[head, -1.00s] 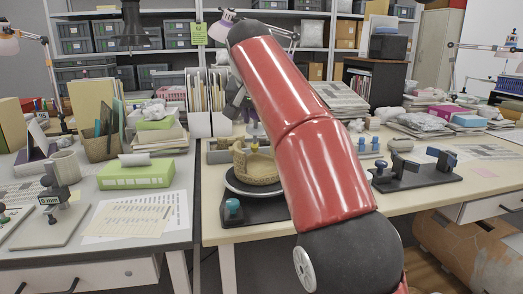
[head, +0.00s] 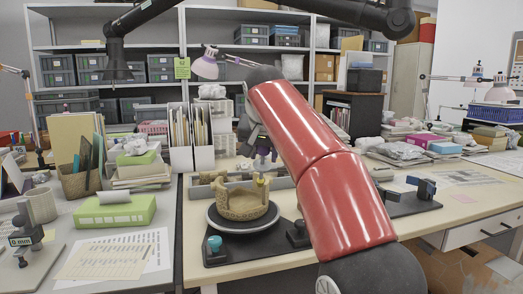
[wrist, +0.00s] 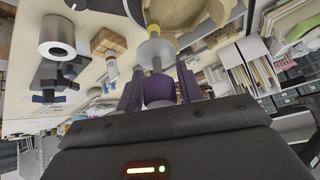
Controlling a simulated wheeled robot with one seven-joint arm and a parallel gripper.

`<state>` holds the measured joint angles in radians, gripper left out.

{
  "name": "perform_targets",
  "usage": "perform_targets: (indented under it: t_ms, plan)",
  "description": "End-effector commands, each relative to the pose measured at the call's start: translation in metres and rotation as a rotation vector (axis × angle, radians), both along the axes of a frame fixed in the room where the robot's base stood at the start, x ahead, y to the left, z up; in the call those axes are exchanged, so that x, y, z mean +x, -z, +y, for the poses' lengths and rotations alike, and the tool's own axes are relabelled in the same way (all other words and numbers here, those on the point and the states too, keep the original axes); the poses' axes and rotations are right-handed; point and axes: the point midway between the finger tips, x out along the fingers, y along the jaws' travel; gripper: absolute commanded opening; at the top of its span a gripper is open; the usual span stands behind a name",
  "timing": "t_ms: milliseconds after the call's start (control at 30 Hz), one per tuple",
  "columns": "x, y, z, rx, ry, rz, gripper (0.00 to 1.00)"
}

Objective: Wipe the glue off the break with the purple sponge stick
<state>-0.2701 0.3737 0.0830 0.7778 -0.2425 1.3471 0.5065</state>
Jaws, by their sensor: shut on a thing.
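My gripper (wrist: 158,92) is shut on the purple sponge stick (wrist: 158,88), whose purple handle sits between the fingers and whose grey shaft and pale round part point away. In the head view my gripper (head: 260,152) is above and behind the tan pot (head: 243,205), which stands on a dark round turntable (head: 222,224). The pot's upper edge is broken and uneven, with a yellow patch at its right side. The pot also shows at the top of the wrist view (wrist: 185,12), just beyond the stick's end. I cannot tell whether the stick touches the pot.
A teal-knobbed piece (head: 214,245) stands at the turntable's front left. A dark stand with blue clamps (head: 420,195) is right of my arm. White file holders (head: 190,148) stand behind. In the wrist view a white roll (wrist: 57,36) and a wooden block (wrist: 108,42) lie left.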

Motion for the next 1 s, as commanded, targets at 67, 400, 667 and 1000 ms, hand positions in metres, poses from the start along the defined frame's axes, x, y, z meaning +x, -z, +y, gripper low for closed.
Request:
perform_targets:
  t_ms: [67,400,667,1000]
  plan:
    - [0.000,0.004,0.000,-0.001,0.001,0.000,0.24]
    - [0.004,0.021,0.001,-0.001,0.000,0.001,0.24]
    - [0.007,0.033,0.002,0.000,0.000,0.000,0.24]
    - [0.011,0.050,0.003,-0.001,0.001,0.000,0.24]
